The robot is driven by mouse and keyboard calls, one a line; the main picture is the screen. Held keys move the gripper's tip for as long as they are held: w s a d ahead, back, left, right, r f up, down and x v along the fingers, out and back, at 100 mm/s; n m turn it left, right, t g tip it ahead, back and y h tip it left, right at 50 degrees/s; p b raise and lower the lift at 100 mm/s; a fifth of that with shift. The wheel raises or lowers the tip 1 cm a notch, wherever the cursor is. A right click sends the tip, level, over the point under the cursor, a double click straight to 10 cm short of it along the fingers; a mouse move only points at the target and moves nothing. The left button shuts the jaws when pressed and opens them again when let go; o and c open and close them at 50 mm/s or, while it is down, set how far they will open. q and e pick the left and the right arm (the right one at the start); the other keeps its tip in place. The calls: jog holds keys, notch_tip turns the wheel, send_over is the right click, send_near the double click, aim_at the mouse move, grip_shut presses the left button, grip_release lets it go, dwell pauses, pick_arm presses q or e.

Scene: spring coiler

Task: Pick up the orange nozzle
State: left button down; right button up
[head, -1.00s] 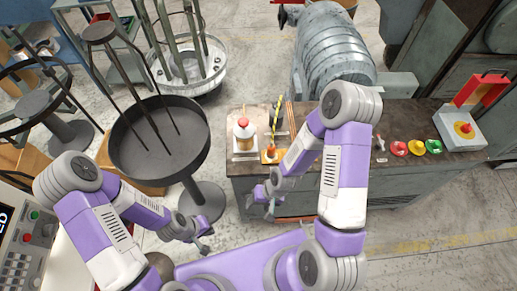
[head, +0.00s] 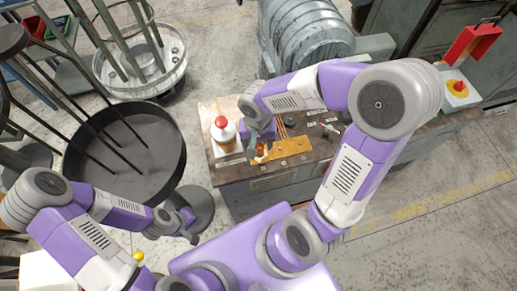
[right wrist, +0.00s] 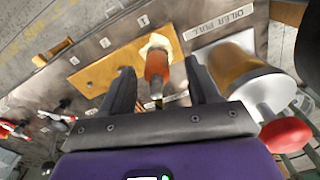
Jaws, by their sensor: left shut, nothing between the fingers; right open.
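The orange nozzle (head: 261,150) stands at the left end of a yellow-tan board (head: 292,148) on the bench. In the right wrist view the nozzle (right wrist: 156,66) has an orange body, a pale collar at its base and a thin metal tip. My right gripper (head: 259,138) is open above the board; its fingers (right wrist: 158,72) are on either side of the nozzle, with visible gaps in the wrist view. Its fingertips are partly hidden in the head view. My left gripper (head: 193,229) is shut and empty, away from the bench at lower left.
An oiler jar (head: 223,134) with a red knob stands close beside the nozzle; it also shows in the right wrist view (right wrist: 242,72). Small tools (head: 329,128) lie to the right. A red-lidded box (head: 459,88) stands at the bench's far right. A round black tray (head: 125,155) stands left.

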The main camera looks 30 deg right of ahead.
aim_at(259, 144)
jog(key=f, duration=0.1)
jog(key=f+b, duration=0.1)
jog(key=f, duration=0.2)
jog(key=shift+w+d+f, duration=0.1)
jog(key=shift+d+f, duration=0.15)
jog(key=shift+d, duration=0.1)
jog(key=shift+c, duration=0.2)
grip_shut()
